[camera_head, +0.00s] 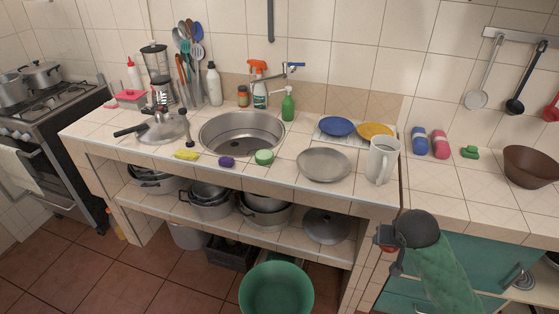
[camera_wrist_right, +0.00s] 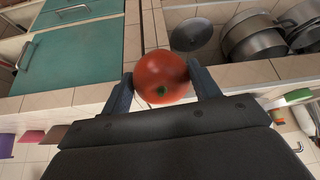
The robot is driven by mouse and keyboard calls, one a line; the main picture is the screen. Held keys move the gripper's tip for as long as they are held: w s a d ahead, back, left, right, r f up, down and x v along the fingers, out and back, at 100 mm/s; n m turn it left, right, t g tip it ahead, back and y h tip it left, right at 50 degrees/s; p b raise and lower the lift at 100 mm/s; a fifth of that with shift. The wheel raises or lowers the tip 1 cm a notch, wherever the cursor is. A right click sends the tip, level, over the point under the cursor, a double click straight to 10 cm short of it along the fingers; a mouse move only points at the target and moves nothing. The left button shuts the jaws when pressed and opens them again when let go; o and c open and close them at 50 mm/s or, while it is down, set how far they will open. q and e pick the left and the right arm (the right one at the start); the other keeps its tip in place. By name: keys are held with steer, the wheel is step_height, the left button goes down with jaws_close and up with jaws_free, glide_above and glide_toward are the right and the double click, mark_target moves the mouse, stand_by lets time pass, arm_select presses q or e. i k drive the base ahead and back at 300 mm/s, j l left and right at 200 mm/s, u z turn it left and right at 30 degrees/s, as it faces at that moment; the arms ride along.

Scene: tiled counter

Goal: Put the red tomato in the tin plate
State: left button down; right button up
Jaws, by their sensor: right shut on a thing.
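The red tomato (camera_wrist_right: 161,76) is between the two fingers of my right gripper (camera_wrist_right: 162,88) in the wrist view, and the gripper is shut on it. The tin plate (camera_head: 324,164) lies on the counter, right of the sink, and looks empty. It is up and left of my right gripper in the head view. My left gripper is not in view.
A white pitcher (camera_head: 382,160) stands just right of the plate. Blue (camera_head: 337,126) and yellow (camera_head: 375,130) plates sit behind it, and a green sponge (camera_head: 264,157) is to its left. The counter edge (camera_head: 330,190) lies between gripper and plate. A green tub (camera_head: 276,290) is below.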

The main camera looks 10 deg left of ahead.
mark_target(331, 167)
steer(key=k+l+u, duration=0.1)
steer(key=l+u, duration=0.2)
steer(key=k+l+u, duration=0.1)
steer(key=l+u, duration=0.2)
steer(key=k+l+u, duration=0.3)
steer(key=l, duration=0.15)
steer(key=i, duration=0.1)
